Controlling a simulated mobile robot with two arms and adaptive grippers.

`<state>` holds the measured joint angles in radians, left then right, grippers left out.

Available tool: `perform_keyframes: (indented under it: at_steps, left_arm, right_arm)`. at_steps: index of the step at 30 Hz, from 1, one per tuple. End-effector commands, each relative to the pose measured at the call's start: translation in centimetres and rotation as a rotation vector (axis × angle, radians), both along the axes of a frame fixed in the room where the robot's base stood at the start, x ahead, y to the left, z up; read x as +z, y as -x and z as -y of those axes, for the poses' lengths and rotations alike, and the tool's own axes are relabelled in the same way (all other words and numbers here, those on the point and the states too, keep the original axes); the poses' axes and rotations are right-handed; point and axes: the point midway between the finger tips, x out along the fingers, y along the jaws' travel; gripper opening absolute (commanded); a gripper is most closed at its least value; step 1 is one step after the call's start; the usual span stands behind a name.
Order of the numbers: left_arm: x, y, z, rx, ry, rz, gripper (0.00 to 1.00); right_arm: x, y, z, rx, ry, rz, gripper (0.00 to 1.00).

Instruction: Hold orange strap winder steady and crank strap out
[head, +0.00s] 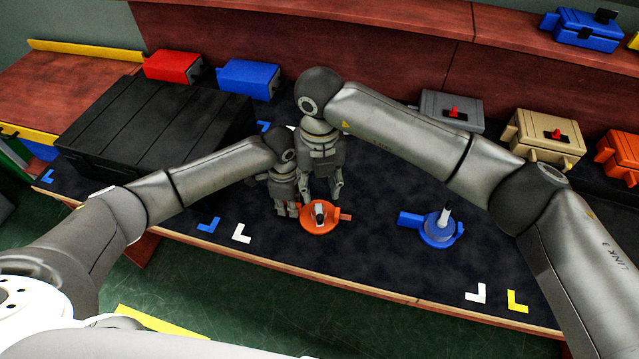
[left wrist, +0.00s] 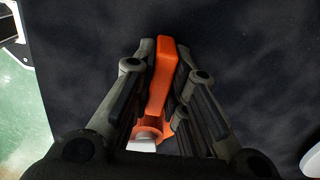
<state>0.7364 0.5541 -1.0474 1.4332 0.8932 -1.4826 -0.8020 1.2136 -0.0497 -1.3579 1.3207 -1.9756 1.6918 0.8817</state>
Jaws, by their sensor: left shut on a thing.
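The orange strap winder (head: 311,228) sits on the dark table mat near the front edge, with an upright grey-and-white crank handle (head: 319,209) on its round body and a short orange tab at its right. My left gripper (head: 287,210) is at the winder's left side. In the left wrist view its fingers are shut on an orange bar of the winder (left wrist: 162,85), with a round orange part below. My right gripper (head: 322,199) is just above and behind the crank, its fingers spread apart; whether they touch the handle is hard to tell.
A blue winder (head: 438,232) stands to the right on the mat. A large black case (head: 150,125) fills the back left. Red and blue boxes (head: 248,78) stand behind; grey, tan and orange boxes (head: 545,138) line the right. Corner marks lie along the front; the mat between the winders is clear.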

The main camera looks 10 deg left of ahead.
Motion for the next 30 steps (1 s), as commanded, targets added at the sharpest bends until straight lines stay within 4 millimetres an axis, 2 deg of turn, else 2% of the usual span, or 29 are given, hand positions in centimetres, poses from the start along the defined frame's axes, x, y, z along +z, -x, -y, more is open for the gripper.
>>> perform_keyframes:
  at_steps: [2, 3, 9, 20, 23, 30]
  left_arm:
    - [0.0, 0.0, 0.0, 0.0, 0.0, 0.001, 0.0]
    - [0.0, 0.0, 0.0, 0.0, 0.0, 0.001, 0.15]
    - [0.0, 0.0, 0.0, 0.0, 0.0, 0.001, 0.39]
    - [0.5, -0.1, 0.0, 0.0, 0.001, 0.002, 0.39]
    - [1.7, -0.1, 0.0, 0.0, 0.001, 0.003, 0.39]
    - [6.8, -0.1, 0.0, -0.002, 0.001, 0.006, 0.39]
  right_arm:
    - [0.0, 0.0, 0.0, 0.0, 0.0, 0.0, 0.39]
    - [0.0, 0.0, 0.0, 0.0, 0.0, 0.0, 0.39]
    - [0.0, 0.0, 0.0, 0.0, 0.0, 0.0, 0.39]
    - [0.0, 0.0, 0.0, 0.0, 0.0, 0.0, 0.39]
    - [0.0, 0.0, 0.0, 0.0, 0.0, 0.0, 0.39]
    - [0.0, 0.0, 0.0, 0.0, 0.0, 0.0, 0.39]
